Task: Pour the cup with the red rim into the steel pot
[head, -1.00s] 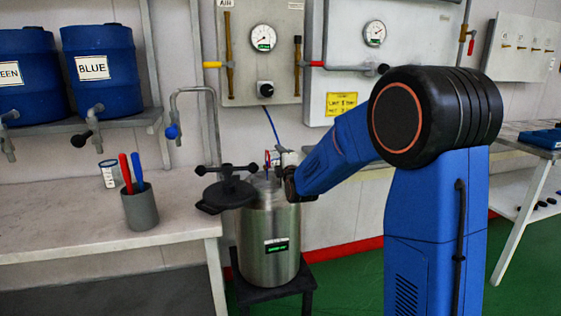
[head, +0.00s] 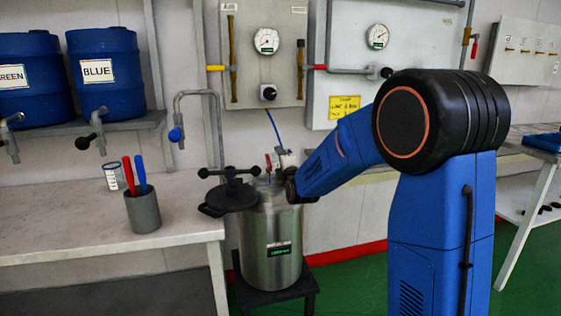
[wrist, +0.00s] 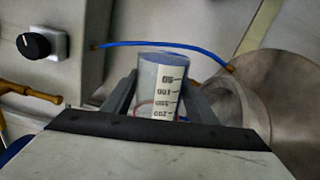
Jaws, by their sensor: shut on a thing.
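The steel pot (head: 270,248) stands on a low black stand, with its dark lid (head: 228,198) swung out to the left. In the wrist view the pot's round steel wall (wrist: 256,105) shows at the right, close beside the cup. My gripper (wrist: 163,80) is shut on a clear cup (wrist: 165,72) with volume marks that read upside down. A reddish ring shows low on this cup, between the jaws. In the head view my gripper (head: 287,172) is over the right side of the pot's top, and the cup is mostly hidden. Its contents are unclear.
A bench (head: 100,225) at the left holds a grey holder (head: 142,210) with red and blue sticks, and another small cup (head: 114,176). Blue drums (head: 105,75) stand on a shelf above. A blue hose (wrist: 165,43) runs close by the held cup.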

